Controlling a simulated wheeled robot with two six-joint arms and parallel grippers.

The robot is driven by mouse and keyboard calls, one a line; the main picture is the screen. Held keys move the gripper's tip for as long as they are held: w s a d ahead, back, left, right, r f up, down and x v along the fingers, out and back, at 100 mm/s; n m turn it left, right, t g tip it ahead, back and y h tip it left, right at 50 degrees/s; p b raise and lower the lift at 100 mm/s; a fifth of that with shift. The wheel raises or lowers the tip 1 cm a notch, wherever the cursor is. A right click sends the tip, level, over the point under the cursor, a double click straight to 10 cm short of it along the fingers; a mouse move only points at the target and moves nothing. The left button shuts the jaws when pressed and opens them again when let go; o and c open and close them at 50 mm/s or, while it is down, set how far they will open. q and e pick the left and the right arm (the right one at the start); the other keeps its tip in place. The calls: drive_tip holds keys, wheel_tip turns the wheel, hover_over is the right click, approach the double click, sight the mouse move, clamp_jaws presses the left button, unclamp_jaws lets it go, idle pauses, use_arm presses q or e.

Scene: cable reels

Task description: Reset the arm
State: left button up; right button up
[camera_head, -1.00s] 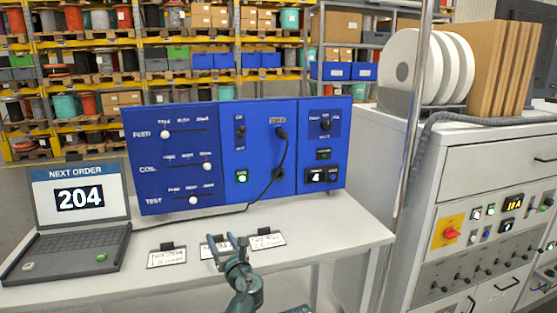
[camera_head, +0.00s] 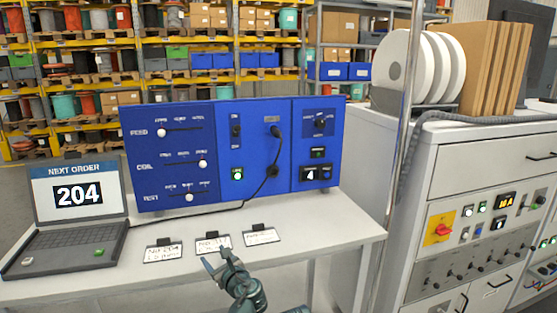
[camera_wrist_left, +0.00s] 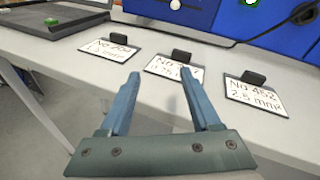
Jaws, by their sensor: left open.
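My left gripper (camera_head: 216,257) is open and empty at the table's front edge, just in front of the middle label card (camera_head: 213,244). In the left wrist view its two blue fingers (camera_wrist_left: 160,80) point toward that card, with a clear gap between them. The fingers appear apart from the card. A left card (camera_head: 164,252) and a right card (camera_head: 262,235) stand on either side; in the wrist view the right one (camera_wrist_left: 255,95) reads No 452, 2.5 mm². My right gripper is not in view.
A blue control panel (camera_head: 222,187) with sliders and a cable stands behind the cards on the white table (camera_head: 340,235). A laptop (camera_head: 80,195) showing order 204 is at left. A metal pole (camera_head: 406,120) and a grey cabinet (camera_head: 465,190) stand at right.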

use_arm(q)
drive_tip(key=s+d+f+n+g+h, duration=0.2)
drive_tip(key=s+d+f+n+g, duration=0.2)
drive_tip(key=s+f+n, duration=0.2)
drive_tip(key=s+d+f+n+g+h, duration=0.3)
drive_tip(key=s+d+f+n+g, duration=0.1)
drive_tip(key=s+n, duration=0.5)
drive_tip(key=s+d+f+n+g+h, duration=0.2)
drive_tip(key=s+d+f+n+g, duration=0.2)
drive_tip(key=s+f+n, duration=0.3)
drive_tip(key=s+f+g, duration=0.1)
drive_tip(key=s, duration=0.2)
drive_tip(key=shift+s+d+n+h, duration=0.2)
drive_tip(key=shift+s+n+h, duration=0.1)
drive_tip(key=shift+h, duration=0.1)
